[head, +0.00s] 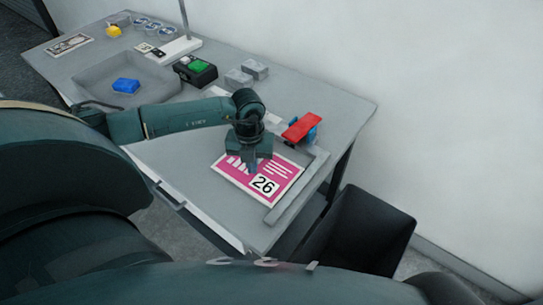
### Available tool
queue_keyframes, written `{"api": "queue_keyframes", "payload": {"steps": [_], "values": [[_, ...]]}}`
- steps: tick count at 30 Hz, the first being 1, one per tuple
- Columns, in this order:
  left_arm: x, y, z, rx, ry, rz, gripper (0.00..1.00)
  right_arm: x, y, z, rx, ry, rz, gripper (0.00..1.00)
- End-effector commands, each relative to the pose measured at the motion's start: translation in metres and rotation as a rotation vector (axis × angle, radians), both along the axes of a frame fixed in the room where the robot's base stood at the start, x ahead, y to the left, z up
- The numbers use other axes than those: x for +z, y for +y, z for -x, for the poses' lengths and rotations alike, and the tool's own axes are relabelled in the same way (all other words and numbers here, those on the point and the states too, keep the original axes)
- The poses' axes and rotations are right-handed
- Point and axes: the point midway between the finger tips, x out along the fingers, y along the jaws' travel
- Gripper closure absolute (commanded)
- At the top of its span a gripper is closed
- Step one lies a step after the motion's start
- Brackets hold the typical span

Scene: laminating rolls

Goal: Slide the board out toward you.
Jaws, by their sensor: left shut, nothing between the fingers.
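A pink and white board (260,180) with the number 26 lies flat on the grey table at its right end. My left gripper (251,168) is shut and points down over the board's upper left part. Its tips hide some of the print there; I cannot tell whether they touch the board. My right gripper is not in view.
A raised grey L-shaped ledge (298,190) runs along the board's right side. A red and blue object (302,127) stands behind the board. A box with a green top (198,68), grey blocks (246,73) and a tray with a blue block (126,86) are farther left. A dark bin (362,235) stands beside the table.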

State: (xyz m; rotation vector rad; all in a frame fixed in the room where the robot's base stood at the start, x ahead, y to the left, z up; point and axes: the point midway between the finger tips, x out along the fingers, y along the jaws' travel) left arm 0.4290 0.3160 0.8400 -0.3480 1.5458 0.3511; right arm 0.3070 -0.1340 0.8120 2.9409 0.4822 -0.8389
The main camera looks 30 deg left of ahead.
Motion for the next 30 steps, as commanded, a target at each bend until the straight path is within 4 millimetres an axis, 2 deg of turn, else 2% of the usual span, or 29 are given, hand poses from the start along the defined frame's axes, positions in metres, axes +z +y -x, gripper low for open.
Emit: {"api": "queue_keyframes", "payload": {"steps": [11,30], "values": [[0.005,0.0,0.0,0.0,-0.001,0.0,1.0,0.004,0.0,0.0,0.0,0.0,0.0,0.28],[0.058,0.0,-0.001,0.0,-0.005,0.001,1.0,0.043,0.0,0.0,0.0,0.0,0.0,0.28]]}}
